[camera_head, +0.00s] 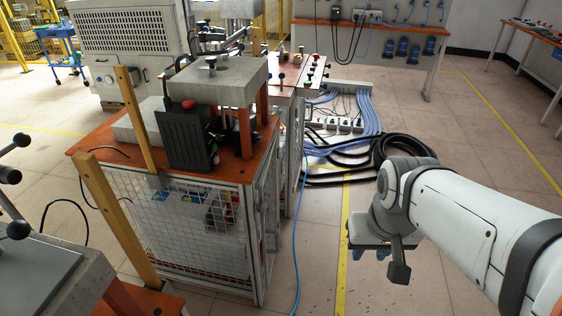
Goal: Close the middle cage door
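A wire-mesh cage (190,232) with a metal frame stands under an orange-topped machine bench, left of centre. Its narrow right side (264,225) also has mesh panels, seen at a steep angle. I cannot tell which panel is the middle door or how far it stands open. My gripper (388,252) is to the right of the cage, over the floor and apart from it. A dark finger-like part points down there. The gripper is partly hidden by my wrist, and I cannot tell whether it is open or shut.
A blue cable (298,235) runs along the floor beside the cage. Thick black hoses (400,148) lie coiled behind my arm. A grey-topped unit (45,280) fills the lower left. The tiled floor between cage and arm is mostly clear, with a yellow line (344,235).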

